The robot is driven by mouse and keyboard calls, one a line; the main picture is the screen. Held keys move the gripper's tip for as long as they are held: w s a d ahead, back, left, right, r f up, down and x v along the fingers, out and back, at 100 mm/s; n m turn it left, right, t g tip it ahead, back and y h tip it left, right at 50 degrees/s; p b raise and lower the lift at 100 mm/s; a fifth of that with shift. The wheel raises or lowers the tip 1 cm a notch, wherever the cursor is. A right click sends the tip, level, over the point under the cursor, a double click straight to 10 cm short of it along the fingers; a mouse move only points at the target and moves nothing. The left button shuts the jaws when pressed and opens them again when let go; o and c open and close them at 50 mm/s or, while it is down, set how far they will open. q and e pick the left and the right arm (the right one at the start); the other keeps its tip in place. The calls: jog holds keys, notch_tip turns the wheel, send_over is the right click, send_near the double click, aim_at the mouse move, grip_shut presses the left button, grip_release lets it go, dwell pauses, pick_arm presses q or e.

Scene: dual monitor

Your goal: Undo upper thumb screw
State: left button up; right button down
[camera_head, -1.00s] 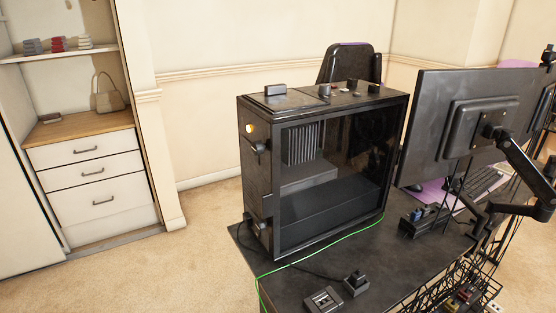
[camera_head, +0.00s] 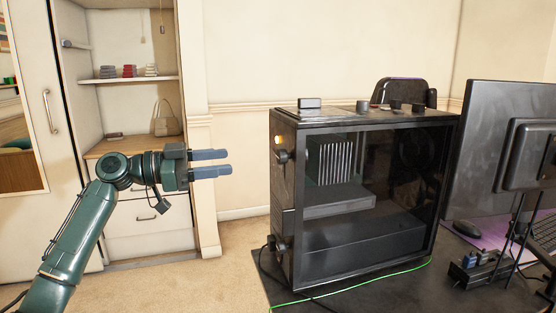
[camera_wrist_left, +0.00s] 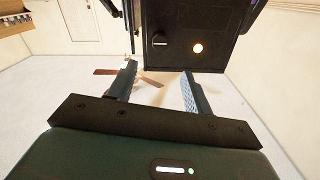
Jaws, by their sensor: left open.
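The black computer case (camera_head: 370,247) with a glass side stands upright on the dark desk. The upper thumb screw (camera_head: 283,157) is a black knob on its narrow left face, just under a small glowing yellow light (camera_head: 278,140). The lower thumb screw (camera_head: 278,245) is near the case's bottom. My left gripper (camera_head: 231,162) is open and empty, left of the upper screw, its fingers pointing toward the case, with a gap between. In the left wrist view, a black knob (camera_wrist_left: 160,41) that looks like the upper screw shows beyond the fingertips (camera_wrist_left: 158,71), beside the light (camera_wrist_left: 198,48).
A monitor (camera_head: 488,140) stands right of the case. Small items (camera_head: 363,106) lie on top of the case. A green cable (camera_head: 385,281) runs along the desk (camera_head: 400,298). A cabinet with drawers (camera_head: 125,245) is behind my left arm.

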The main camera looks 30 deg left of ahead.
aim_at(278, 156)
pick_arm(q)
jog(key=p+x, duration=0.2)
jog(key=x, duration=0.8)
jog(key=shift+w+p, duration=0.2)
jog(key=shift+p, duration=0.2)
jog(key=shift+w+d, duration=0.3)
jog(key=shift+d, duration=0.05)
pick_arm(e)
jog(key=shift+w+a+f+g, duration=0.4)
jog(key=shift+w+a+g, duration=0.05)
jog(key=shift+a+g, duration=0.25)
pick_arm(q)
jog(key=c, duration=1)
jog(key=shift+o, duration=0.2)
pick_arm(e)
jog(key=shift+s, duration=0.15)
